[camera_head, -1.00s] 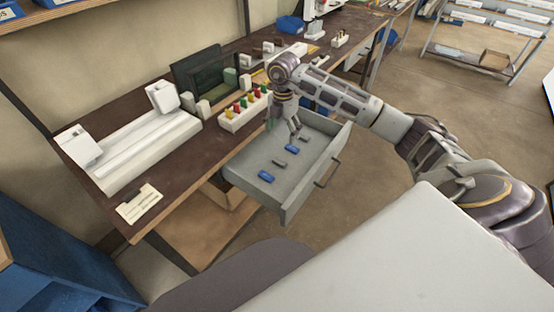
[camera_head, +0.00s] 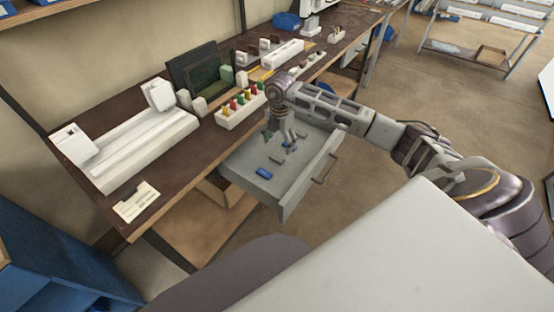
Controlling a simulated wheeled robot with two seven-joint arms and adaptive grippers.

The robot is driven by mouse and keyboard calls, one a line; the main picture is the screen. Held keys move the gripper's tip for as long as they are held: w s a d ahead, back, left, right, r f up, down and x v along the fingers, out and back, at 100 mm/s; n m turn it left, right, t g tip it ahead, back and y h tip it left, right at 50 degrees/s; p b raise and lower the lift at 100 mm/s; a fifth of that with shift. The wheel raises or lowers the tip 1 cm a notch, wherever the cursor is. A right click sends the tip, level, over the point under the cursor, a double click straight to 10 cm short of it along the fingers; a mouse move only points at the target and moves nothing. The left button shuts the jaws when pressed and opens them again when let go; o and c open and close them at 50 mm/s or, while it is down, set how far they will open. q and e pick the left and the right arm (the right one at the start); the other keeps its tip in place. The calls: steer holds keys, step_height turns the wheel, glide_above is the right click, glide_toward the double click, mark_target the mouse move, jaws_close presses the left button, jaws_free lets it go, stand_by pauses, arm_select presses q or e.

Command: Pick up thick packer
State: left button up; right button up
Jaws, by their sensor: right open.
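An open grey drawer (camera_head: 238,171) under the bench holds small blue and grey pieces. One blue piece (camera_head: 263,173) lies clear near the drawer's front left. A grey piece (camera_head: 277,159) lies between it and my gripper. Another blue piece is partly hidden at my fingertips. I cannot tell which piece is the thick packer. My right gripper (camera_head: 283,139) points down into the drawer, open, with its fingers at or just above the partly hidden blue piece; contact cannot be made out. My left gripper is out of view.
On the bench (camera_head: 148,205) stand a white clamp fixture (camera_head: 135,145), a white block with coloured pegs (camera_head: 240,108) and a dark screen (camera_head: 205,80). A pale card (camera_head: 136,202) lies near the bench's front edge. The drawer's front left area has free room.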

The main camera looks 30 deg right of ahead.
mark_target(277, 159)
steer(key=shift+f, duration=0.8)
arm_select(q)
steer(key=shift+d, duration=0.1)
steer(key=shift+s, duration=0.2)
arm_select(e)
steer(key=shift+f, duration=0.2)
step_height(277, 159, down, 4)
steer(key=shift+w+a+r, duration=0.1)
steer(key=shift+r, duration=0.15)
steer(key=shift+f, duration=0.55)
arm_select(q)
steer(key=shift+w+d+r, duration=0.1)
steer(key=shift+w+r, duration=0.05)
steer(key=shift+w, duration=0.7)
arm_select(e)
steer(key=shift+f, duration=0.1)
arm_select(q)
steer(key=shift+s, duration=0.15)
